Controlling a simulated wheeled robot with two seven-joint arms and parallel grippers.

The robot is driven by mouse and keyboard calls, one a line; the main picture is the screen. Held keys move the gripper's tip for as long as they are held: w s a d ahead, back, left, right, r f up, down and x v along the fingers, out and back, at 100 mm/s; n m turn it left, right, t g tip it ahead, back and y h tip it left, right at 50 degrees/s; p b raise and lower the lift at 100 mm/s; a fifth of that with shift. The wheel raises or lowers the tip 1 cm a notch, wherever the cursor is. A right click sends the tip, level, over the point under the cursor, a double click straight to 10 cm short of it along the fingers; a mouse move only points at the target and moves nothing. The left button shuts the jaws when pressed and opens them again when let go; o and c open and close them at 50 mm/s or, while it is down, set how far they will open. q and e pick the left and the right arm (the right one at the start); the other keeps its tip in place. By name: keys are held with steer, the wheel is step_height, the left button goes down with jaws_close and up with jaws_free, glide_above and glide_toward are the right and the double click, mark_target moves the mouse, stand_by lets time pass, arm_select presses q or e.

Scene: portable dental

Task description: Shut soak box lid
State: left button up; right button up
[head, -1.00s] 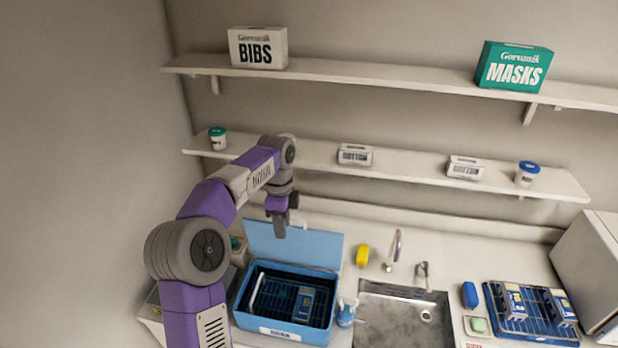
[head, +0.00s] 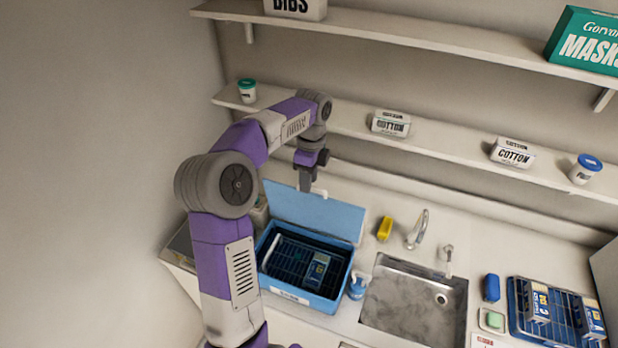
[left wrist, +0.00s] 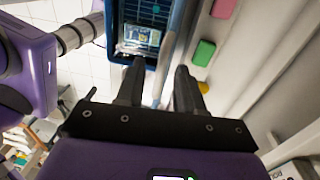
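The blue soak box (head: 337,299) stands on the counter left of the sink. Its lid (head: 330,216) is open, raised at the back of the box. Inside lie a dark wire rack and a blue-and-white pack (head: 317,270). My left gripper (head: 307,186) points down at the lid's upper edge, in front of or over it; contact cannot be told. In the left wrist view its fingers (left wrist: 160,70) are apart. The lid shows there as a thin pale-blue strip (left wrist: 174,35) between the fingertips in the picture, with the box (left wrist: 112,25) beyond. My right gripper is not in view.
A blue-capped bottle (head: 356,286) stands close to the box's right side. A yellow sponge (head: 384,228), the tap (head: 417,230) and the sink (head: 412,305) are to the right. A shelf (head: 345,128) with cotton boxes runs above the counter behind.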

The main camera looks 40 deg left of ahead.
arm_select(q)
jaws_close()
steer(key=shift+w, duration=0.1)
stand_by(1.3)
